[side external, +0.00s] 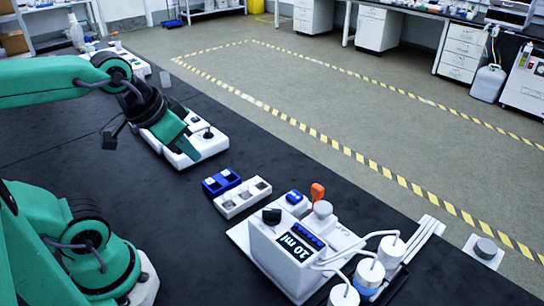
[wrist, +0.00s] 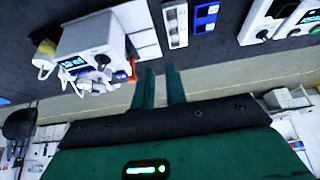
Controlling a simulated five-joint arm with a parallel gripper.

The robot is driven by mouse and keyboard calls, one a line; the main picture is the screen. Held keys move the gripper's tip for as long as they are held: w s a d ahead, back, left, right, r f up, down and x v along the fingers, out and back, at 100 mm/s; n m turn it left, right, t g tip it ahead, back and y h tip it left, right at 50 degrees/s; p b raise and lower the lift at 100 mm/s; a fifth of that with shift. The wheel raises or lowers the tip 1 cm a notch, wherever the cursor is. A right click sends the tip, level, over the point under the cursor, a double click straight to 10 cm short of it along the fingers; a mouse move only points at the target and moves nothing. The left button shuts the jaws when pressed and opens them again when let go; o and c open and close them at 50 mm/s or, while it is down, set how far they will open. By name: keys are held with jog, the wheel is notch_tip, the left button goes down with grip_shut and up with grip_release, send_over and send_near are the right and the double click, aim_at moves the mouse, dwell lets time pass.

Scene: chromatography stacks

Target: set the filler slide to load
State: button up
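My gripper (side external: 190,155) is above a white low unit with a black knob (side external: 207,133) in the side view; whether it touches is unclear. In the wrist view the two green fingers of my gripper (wrist: 160,72) stand apart with nothing between them. I cannot tell which part is the filler slide.
A white tray with square wells (side external: 242,197) and a blue tray (side external: 221,183) lie between the unit and the dispenser. White-capped bottles with tubes (side external: 391,249) stand right of the dispenser. Dark bench surface (side external: 190,235) is clear in front of the trays.

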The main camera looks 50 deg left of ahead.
jog(key=o, duration=0.7)
jog(key=shift+w+r, duration=0.15)
jog(key=shift+w, duration=0.1)
jog(key=g, duration=0.5)
send_over(318, 186)
jog(key=f, duration=0.6)
jog(key=shift+s+a+f, duration=0.25)
jog(key=shift+s, duration=0.1)
jog(key=shift+w+d+f+g, duration=0.3)
jog(key=shift+d+f, duration=0.05)
jog(key=shift+f, duration=0.05)
jog(key=shift+f, duration=3.95)
